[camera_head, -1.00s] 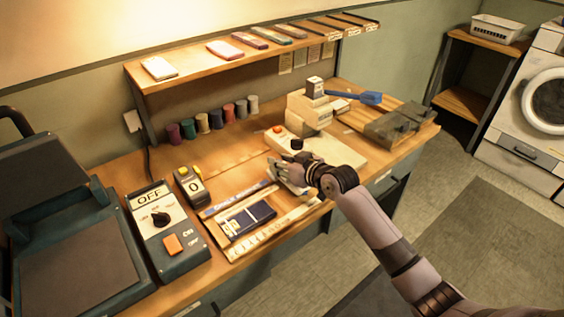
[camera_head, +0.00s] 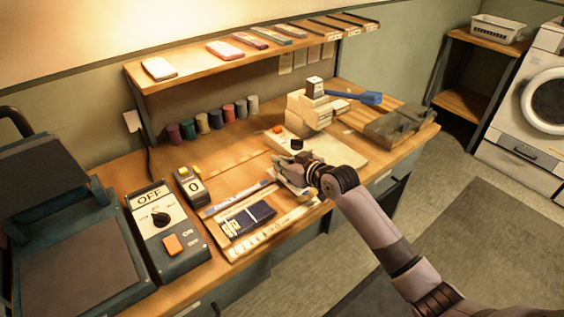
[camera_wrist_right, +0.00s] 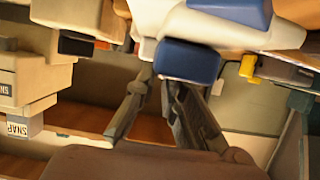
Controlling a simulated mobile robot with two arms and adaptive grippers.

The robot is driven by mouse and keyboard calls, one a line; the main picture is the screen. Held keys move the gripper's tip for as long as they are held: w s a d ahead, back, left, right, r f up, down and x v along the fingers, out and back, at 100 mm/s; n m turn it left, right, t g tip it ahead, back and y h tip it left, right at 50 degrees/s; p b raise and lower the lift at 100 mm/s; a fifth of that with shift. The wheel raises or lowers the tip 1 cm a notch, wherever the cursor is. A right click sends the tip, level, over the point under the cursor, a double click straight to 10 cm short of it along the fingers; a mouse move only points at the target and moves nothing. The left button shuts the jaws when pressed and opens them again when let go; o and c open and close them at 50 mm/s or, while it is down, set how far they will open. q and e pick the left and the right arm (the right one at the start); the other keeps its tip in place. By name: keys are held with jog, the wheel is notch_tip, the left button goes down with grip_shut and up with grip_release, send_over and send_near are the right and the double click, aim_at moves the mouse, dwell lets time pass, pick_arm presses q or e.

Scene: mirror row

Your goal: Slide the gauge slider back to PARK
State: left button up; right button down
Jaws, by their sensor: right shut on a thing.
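My right gripper (camera_head: 284,174) is low at the right end of the gauge, a flat fixture with pale printed rulers (camera_head: 275,228) along its front. Its fingers (camera_wrist_right: 158,84) are close together in the right wrist view, shut on a small part that I take to be the gauge slider. The fingers mostly hide that part. A blue block (camera_wrist_right: 188,60) shows just beyond the fingertips. A dark blue plate (camera_head: 247,220) lies in the gauge, left of the gripper. The PARK mark cannot be read. My left gripper is not in view.
A control box reading OFF (camera_head: 165,230) and a small counter reading 0 (camera_head: 188,186) stand left of the gauge. A beige press (camera_head: 308,108) stands behind the gripper, with a box with a red button (camera_head: 279,131) beside it. Thread spools (camera_head: 216,119) line the back.

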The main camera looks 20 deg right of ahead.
dwell(0.3)
jog(key=shift+w+d, duration=0.2)
jog(key=shift+d, duration=0.4)
jog(key=c, duration=1.7)
grip_release()
jog(key=shift+d, duration=0.1)
jog(key=v, duration=1.2)
jog(key=shift+r, duration=0.1)
